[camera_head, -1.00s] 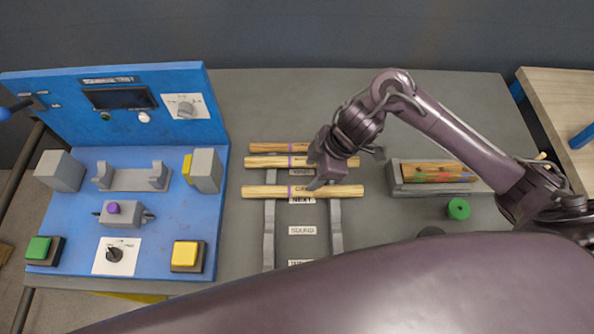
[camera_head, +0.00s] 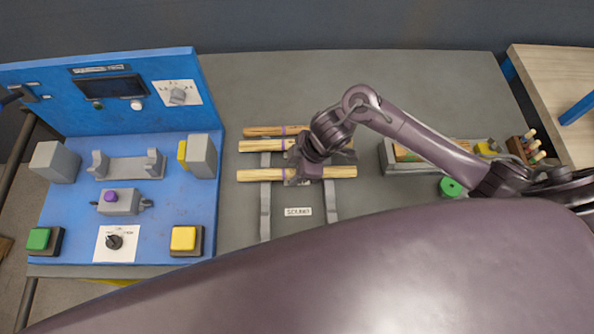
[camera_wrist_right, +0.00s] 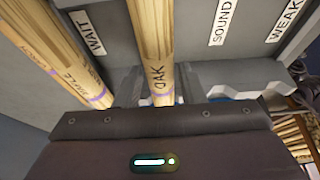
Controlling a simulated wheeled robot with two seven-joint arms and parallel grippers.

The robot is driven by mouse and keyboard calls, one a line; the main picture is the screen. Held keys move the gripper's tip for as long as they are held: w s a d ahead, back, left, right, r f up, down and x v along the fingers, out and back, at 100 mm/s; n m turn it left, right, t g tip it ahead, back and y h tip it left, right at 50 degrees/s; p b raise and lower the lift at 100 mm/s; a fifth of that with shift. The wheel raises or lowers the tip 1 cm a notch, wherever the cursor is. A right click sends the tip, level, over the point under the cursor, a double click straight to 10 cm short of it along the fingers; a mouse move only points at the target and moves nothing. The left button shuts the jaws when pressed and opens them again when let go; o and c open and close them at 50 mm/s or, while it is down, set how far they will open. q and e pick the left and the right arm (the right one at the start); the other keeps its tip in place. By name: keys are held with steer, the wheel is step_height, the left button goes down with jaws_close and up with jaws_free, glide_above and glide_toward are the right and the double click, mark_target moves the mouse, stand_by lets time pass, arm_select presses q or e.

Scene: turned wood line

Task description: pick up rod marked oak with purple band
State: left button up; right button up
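The rod marked OAK (camera_wrist_right: 155,50) runs between the fingers of my right gripper (camera_wrist_right: 160,92) in the right wrist view. It appears to be the front rod (camera_head: 255,175) in the head view, lying across two grey rails. My right gripper (camera_head: 303,177) is down at this rod's middle; the finger gap is too unclear to tell open from shut. A rod marked MAPLE (camera_wrist_right: 50,55) with a purple band lies beside it. My left gripper is not in view.
Two more rods (camera_head: 258,146) lie just behind the front one. A blue test station (camera_head: 75,215) stands left. A grey tray (camera_head: 400,168) with coloured wood and a green cylinder (camera_head: 450,187) are right. WAIT (camera_wrist_right: 88,33) and SOUND (camera_wrist_right: 224,22) labels mark the rack.

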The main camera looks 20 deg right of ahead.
steer(key=c, duration=0.7)
steer(key=shift+r, duration=0.1)
